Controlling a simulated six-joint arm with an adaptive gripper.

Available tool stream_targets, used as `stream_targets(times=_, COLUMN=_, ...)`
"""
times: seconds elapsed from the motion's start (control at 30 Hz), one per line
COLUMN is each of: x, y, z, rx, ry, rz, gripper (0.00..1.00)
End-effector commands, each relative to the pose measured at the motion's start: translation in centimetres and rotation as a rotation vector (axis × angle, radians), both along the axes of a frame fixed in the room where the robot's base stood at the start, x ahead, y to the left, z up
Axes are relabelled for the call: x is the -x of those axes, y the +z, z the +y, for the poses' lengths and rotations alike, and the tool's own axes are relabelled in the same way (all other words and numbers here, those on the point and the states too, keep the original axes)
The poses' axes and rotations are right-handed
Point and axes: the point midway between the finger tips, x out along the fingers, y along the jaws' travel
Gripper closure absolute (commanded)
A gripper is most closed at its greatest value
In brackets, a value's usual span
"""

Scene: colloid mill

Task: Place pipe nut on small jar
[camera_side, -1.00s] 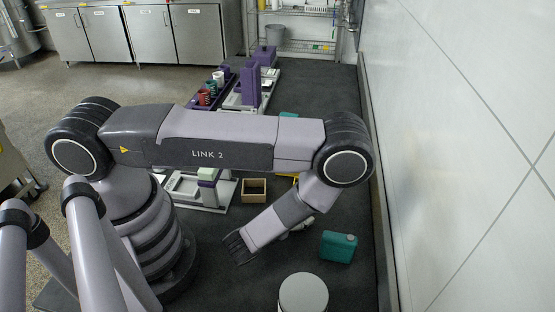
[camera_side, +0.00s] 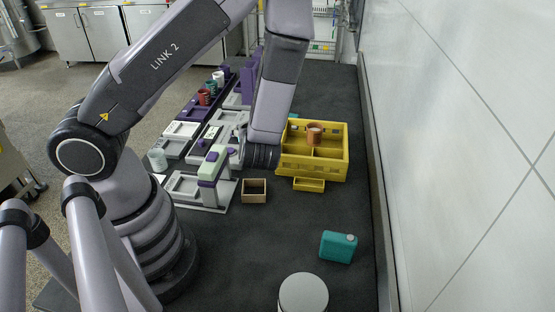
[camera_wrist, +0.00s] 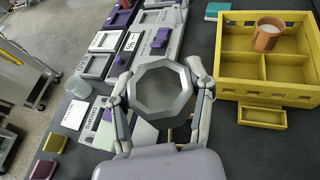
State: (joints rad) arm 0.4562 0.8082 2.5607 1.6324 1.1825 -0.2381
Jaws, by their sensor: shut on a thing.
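The pipe nut, a grey eight-sided ring (camera_wrist: 150,64), is held between the two fingers of my gripper (camera_wrist: 161,80) in the wrist view. Dark surface shows through its opening. In the side view my gripper and the nut are mostly hidden behind my wrist, left of the yellow crate. A small pale translucent jar (camera_side: 157,160) stands at the left edge of the equipment row in the side view. It also shows in the wrist view (camera_wrist: 78,88), left of and apart from the nut. I take it for the small jar, but cannot be sure.
A yellow divided crate (camera_side: 333,172) holding a brown cup (camera_side: 315,134) stands to the right. Grey-purple equipment (camera_side: 210,172) lies left. Dark mat in front is mostly clear.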

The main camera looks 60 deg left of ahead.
Motion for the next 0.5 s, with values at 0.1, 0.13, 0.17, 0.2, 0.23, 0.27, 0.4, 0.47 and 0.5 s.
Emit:
stream_targets(times=0.1, x=3.8, y=2.1, z=2.2, rx=0.004, ry=0.269, rz=-0.007, gripper=0.88)
stream_targets(times=0.13, x=4.8, y=2.5, z=2.5, rx=0.003, ry=0.337, rz=-0.006, gripper=0.88)
stream_targets(times=0.17, x=5.9, y=2.9, z=2.8, rx=0.004, ry=0.406, rz=-0.005, gripper=0.88)
stream_targets(times=0.2, x=7.4, y=3.3, z=3.0, rx=0.003, ry=0.498, rz=-0.005, gripper=0.88)
stream_targets(times=0.23, x=8.5, y=3.5, z=3.1, rx=0.003, ry=0.567, rz=-0.005, gripper=0.88)
stream_targets(times=0.27, x=9.7, y=3.8, z=3.1, rx=0.003, ry=0.639, rz=-0.005, gripper=0.88)
stream_targets(times=0.4, x=14.9, y=4.4, z=1.8, rx=0.002, ry=0.971, rz=-0.006, gripper=0.88)
stream_targets(times=0.47, x=16.8, y=4.4, z=0.7, rx=0.002, ry=1.115, rz=-0.006, gripper=0.88)
stream_targets(times=0.5, x=18.0, y=4.3, z=-0.3, rx=0.002, ry=1.211, rz=-0.007, gripper=0.88)
